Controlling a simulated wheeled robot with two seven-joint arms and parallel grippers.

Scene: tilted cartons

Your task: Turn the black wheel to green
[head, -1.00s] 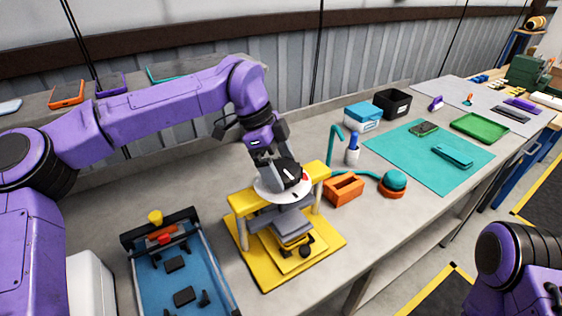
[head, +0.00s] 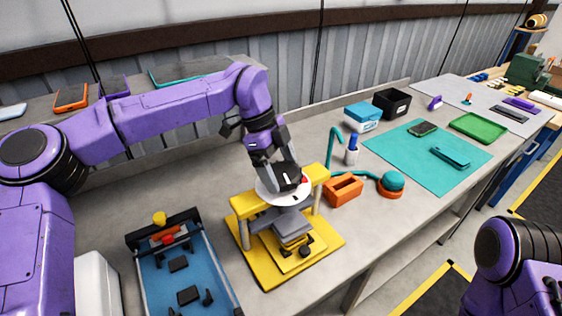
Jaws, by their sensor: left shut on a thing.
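The black wheel (head: 289,177) sits on a white round dial plate (head: 268,194) on top of a yellow press-like stand (head: 243,206). A small red mark (head: 305,180) shows at the wheel's right side. No green mark can be made out on the dial. My left gripper (head: 277,174) comes down on the wheel from above and is shut on it, hiding part of it. Only a purple part of my right arm shows at the lower right; its gripper is out of view.
A blue tray fixture (head: 186,270) lies left of the stand. A teal mat (head: 410,165) lies further right.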

